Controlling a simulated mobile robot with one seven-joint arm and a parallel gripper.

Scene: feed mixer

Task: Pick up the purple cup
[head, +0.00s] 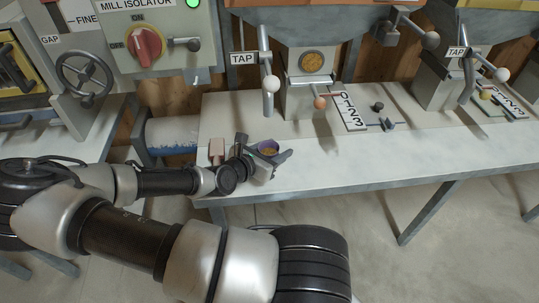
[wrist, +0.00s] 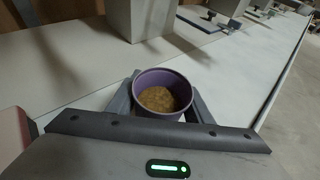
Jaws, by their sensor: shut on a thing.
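The purple cup (wrist: 136,80) is upright between the two fingers of my gripper (wrist: 160,98) in the wrist view. Grainy brown feed shows inside the cup. The fingers are shut on the cup's sides. In the head view the cup (head: 268,146) is at the front left part of the white bench, held by my gripper (head: 270,158) at the end of my arm. Its lower part is hidden by the gripper, so I cannot tell whether its base touches the bench top.
The bench top (head: 375,155) is clear to the right of the cup. A pinkish block (head: 216,148) stands just left of the gripper. Behind are tap levers (head: 270,84), a numbered scale (head: 348,108) and a mill isolator box (head: 165,35).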

